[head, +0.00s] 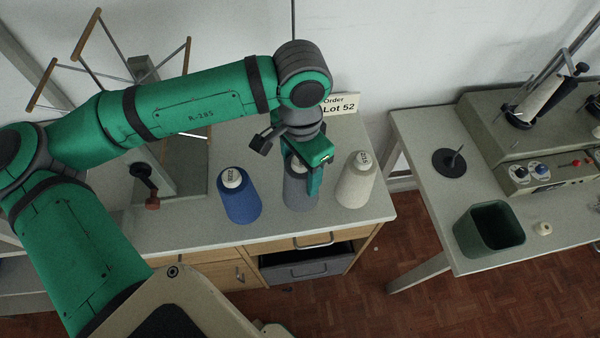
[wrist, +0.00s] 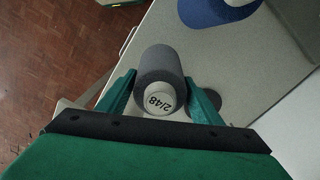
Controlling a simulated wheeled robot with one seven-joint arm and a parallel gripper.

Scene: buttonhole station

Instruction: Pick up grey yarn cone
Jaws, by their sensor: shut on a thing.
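The grey yarn cone (head: 299,193) stands on the pale cabinet top between a blue cone and a cream cone. My gripper (head: 302,180) is over it from above, with the fingers on either side of its upper part. In the wrist view the grey cone (wrist: 160,70) is between the two green fingers of my gripper (wrist: 162,98), its white tip marked 2/48 facing the camera. My gripper is shut on the cone. The gripper hides part of the cone's top in the head view, and I cannot tell whether its base touches the cabinet top.
The blue cone (head: 239,196) is close on the left and the cream cone (head: 356,180) close on the right. A Lot 52 sign (head: 341,104) is behind. A yarn winder stand (head: 165,170) is at left. Across a gap, a table (head: 425,140) bears a green bin (head: 488,232).

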